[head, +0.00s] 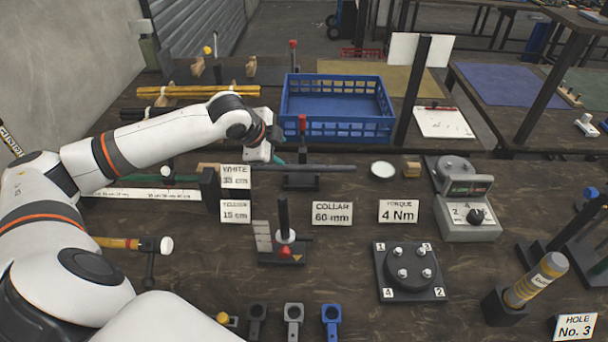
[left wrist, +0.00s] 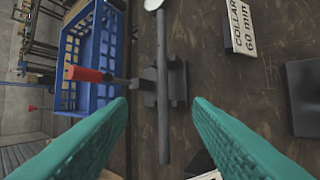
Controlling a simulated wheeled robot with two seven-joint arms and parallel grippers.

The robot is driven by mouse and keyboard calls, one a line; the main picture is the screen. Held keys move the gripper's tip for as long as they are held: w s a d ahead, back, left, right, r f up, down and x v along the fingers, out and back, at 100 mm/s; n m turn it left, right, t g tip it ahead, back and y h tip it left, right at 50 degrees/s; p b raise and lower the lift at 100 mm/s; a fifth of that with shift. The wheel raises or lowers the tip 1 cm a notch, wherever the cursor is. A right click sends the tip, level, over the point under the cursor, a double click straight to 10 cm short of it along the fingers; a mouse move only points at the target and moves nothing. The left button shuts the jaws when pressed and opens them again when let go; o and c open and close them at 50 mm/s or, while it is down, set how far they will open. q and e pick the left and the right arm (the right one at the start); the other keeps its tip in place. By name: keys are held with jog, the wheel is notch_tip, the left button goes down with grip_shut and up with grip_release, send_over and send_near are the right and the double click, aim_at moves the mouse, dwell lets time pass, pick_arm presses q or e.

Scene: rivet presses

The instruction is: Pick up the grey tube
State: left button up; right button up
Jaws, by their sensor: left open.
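The grey tube (head: 325,168) lies level, left to right, across a small dark stand with an upright red-handled lever (head: 302,135). In the left wrist view the tube (left wrist: 163,60) runs up and down the middle of the picture. My left gripper (head: 279,158) is at the tube's left part, with teal fingers. In the left wrist view the open gripper (left wrist: 159,104) has one finger on each side of the tube, with clear gaps and nothing held. How far the fingers are above the tube is hard to tell. My right gripper is not in view.
A blue crate (head: 337,129) stands behind the tube. Label cards, such as COLLAR 60 mm (head: 332,213), stand in front. A round white disc (head: 382,169) and a torque device (head: 466,205) are to the right. A numbered plate (head: 409,271) sits nearer.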

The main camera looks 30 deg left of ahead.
aim_at(301, 168)
pick_arm(q)
jog(key=x, duration=1.4)
jog(key=shift+s+f, duration=0.2)
jog(key=shift+s, duration=0.05)
grip_shut()
